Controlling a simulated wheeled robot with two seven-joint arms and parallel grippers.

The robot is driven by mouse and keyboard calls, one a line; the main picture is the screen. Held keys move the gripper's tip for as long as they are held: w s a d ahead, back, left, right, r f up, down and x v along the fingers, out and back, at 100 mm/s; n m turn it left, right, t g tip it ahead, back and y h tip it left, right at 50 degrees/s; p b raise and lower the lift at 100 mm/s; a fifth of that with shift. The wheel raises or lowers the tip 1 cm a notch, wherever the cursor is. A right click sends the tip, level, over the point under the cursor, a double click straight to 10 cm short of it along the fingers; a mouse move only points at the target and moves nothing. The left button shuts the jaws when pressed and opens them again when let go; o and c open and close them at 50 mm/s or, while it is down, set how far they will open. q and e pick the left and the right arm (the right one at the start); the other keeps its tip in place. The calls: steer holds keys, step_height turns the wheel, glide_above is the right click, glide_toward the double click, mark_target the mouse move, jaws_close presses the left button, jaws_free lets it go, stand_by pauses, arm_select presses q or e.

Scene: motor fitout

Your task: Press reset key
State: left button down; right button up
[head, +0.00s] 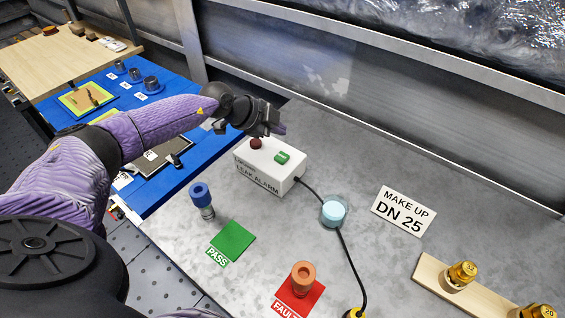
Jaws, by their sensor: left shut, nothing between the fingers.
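A white box labelled LEAK ALARM (262,177) stands on the grey metal table. On its top are a dark red round button (255,143) and a green key (282,157). No label reading reset can be made out. My left gripper (276,130) is shut and empty, above the back edge of the box, close to the red button and green key. I cannot tell whether it touches either. My right gripper is not in view.
A black cable runs from the box past a light blue round lamp (333,211). A blue-topped fitting (202,198) stands near the green PASS mat (232,241). An orange fitting (303,274) stands on the red FAULT mat (317,302). A DN 25 sign (403,211) lies at right.

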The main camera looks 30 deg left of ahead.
mark_target(286, 154)
arm_select(q)
step_height(286, 154, down, 5)
steer(key=b, duration=0.3)
steer(key=shift+r, duration=0.15)
steer(key=shift+f+b, duration=0.4)
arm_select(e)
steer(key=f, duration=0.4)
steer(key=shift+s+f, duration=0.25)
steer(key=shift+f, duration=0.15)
arm_select(q)
steer(key=shift+f, duration=0.1)
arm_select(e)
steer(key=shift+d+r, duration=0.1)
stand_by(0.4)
arm_select(q)
steer(key=shift+f, duration=0.25)
steer(key=shift+f, duration=0.45)
stand_by(0.5)
steer(key=shift+r+p, duration=0.85)
steer(key=shift+p, duration=0.4)
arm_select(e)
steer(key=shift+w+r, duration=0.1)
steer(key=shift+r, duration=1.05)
